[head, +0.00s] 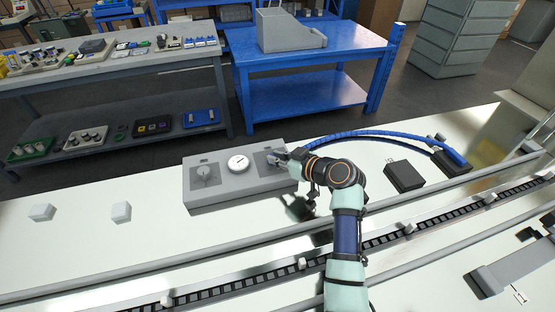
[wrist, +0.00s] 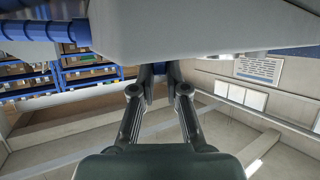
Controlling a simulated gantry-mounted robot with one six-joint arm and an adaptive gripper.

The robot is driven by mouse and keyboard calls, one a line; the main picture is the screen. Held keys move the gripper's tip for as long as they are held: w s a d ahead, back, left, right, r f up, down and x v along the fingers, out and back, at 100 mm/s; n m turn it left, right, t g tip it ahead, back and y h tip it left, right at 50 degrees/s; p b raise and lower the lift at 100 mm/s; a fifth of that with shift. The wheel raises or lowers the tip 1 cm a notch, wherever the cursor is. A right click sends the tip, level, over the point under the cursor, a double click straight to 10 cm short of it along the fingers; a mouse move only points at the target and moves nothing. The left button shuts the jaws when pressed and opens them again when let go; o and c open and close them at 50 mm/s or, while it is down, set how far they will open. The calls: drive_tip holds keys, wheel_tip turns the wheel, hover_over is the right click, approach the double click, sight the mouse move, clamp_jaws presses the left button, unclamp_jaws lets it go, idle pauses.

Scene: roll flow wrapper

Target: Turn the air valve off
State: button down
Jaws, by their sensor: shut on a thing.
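A grey control box (head: 222,192) sits on the white machine top in the head view. Its top carries a knob on a dark plate (head: 205,174) at the left, a round white gauge (head: 238,163) in the middle and another dark plate (head: 262,158) at the right. My gripper (head: 279,158) is at this right plate, shut on the air valve's handle, which it mostly hides. The valve's angle cannot be told. In the wrist view my gripper's fingers (wrist: 160,78) converge below the large grey box body (wrist: 190,28), and their tips are partly hidden.
A blue hose (head: 375,134) arcs from near the box to the right; it also shows in the wrist view (wrist: 45,31). A dark block (head: 404,176) lies right of my arm. A chain conveyor (head: 235,284) runs along the front. White blocks (head: 121,212) stand left.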

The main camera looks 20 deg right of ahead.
drive_tip(key=shift+f, duration=0.25)
drive_tip(key=c, duration=1.2)
unclamp_jaws()
drive_tip(key=shift+r, duration=0.15)
drive_tip(key=v, duration=1.2)
drive_tip(key=shift+a, duration=0.1)
